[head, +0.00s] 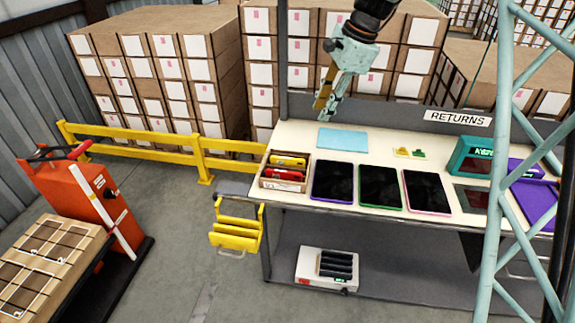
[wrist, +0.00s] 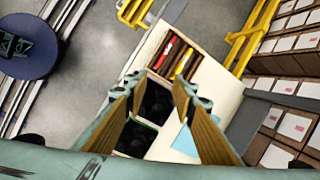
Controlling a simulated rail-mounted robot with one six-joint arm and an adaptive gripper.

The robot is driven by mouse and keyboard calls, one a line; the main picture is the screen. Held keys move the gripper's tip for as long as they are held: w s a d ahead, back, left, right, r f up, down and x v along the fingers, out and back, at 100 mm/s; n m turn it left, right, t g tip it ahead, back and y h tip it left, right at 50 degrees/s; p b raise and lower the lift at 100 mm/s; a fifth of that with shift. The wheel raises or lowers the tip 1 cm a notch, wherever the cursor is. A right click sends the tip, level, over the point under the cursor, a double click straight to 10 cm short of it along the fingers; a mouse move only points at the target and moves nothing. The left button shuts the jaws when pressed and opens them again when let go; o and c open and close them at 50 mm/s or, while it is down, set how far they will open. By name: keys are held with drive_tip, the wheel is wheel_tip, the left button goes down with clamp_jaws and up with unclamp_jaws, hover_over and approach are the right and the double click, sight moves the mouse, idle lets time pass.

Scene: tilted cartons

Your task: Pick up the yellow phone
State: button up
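The yellow phone (head: 288,161) lies in a small open carton (head: 263,184) at the left end of the returns table, behind a red phone (head: 283,175). In the wrist view the carton is ahead of my fingertips, with the red phone (wrist: 165,53) on the left and a yellowish strip, likely the yellow phone (wrist: 184,62), on the right. My gripper (head: 324,107) is above the back of the table, up and to the right of the carton. In the wrist view my gripper (wrist: 156,84) has its fingers spread apart with nothing between them.
On the table (head: 310,142) are a blue sheet (head: 342,139), several dark tablets such as the purple-edged one (head: 332,182), and a teal device (head: 470,157). A yellow basket (head: 236,235) hangs at the left edge. Stacked cartons (head: 292,72) stand behind the table.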

drive_tip(key=w+a+f+m, duration=0.2)
drive_tip(key=w+f, duration=0.4)
drive_tip(key=f, duration=0.3)
drive_tip(key=w+a+f+m+y+p, duration=0.1)
drive_tip(key=w+a+f+m, duration=0.2)
drive_tip(key=w+f, duration=0.3)
drive_tip(key=shift+w+a+f+g, duration=0.35)
drive_tip(key=shift+a+f, duration=0.2)
drive_tip(key=shift+f, duration=0.9)
drive_tip(key=shift+f, duration=0.1)
hover_over(288, 158)
drive_tip(key=d, duration=0.2)
drive_tip(key=shift+s+d+f+b, duration=0.1)
drive_tip(key=shift+f+b, duration=0.05)
drive_tip(key=shift+f, duration=1.8)
drive_tip(key=shift+s+d+f+b, duration=0.1)
drive_tip(key=shift+f+b, duration=0.05)
drive_tip(key=shift+f, duration=1.8)
drive_tip(key=shift+a+f, duration=0.1)
drive_tip(key=shift+x, duration=2.45)
clamp_jaws()
